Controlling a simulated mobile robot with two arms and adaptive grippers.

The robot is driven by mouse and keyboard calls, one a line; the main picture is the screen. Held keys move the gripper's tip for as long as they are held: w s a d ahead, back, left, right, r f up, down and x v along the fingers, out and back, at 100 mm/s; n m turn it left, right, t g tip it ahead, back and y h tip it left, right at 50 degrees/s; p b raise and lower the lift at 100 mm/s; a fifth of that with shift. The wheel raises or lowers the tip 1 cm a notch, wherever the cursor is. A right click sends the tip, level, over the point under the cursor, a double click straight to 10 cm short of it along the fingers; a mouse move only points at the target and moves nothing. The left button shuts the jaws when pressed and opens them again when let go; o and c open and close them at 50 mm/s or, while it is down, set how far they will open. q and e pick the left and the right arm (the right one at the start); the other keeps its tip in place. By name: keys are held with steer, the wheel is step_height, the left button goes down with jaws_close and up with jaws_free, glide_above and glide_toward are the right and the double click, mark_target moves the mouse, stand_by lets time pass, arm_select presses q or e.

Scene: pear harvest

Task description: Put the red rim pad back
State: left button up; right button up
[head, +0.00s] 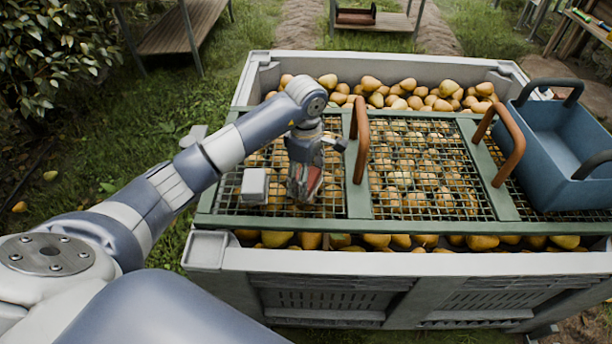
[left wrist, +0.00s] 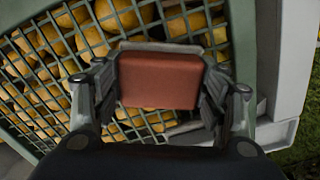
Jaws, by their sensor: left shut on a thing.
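The red rim pad (head: 313,181) is a small reddish block. My left gripper (head: 303,186) is shut on it, above the left part of the green-framed mesh grid (head: 357,200). In the left wrist view the red rim pad (left wrist: 158,80) sits between both fingers of my left gripper (left wrist: 160,88), with the mesh and pears behind it. In the head view the fingers hide part of the pad. Its exact height over the mesh is hard to tell. My right gripper is not in view.
A large grey bin (head: 225,252) full of pears lies under the grid. A pale grey block (head: 255,186) is left of the gripper. Brown handles (head: 361,140) (head: 508,145) rise from the grid. A blue tote (head: 560,150) rests at the right.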

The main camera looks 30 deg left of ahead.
arm_select(q)
steer(key=shift+f, duration=0.1)
steer(key=o, duration=0.9)
steer(key=shift+c, duration=0.2)
steer(key=shift+o, duration=0.7)
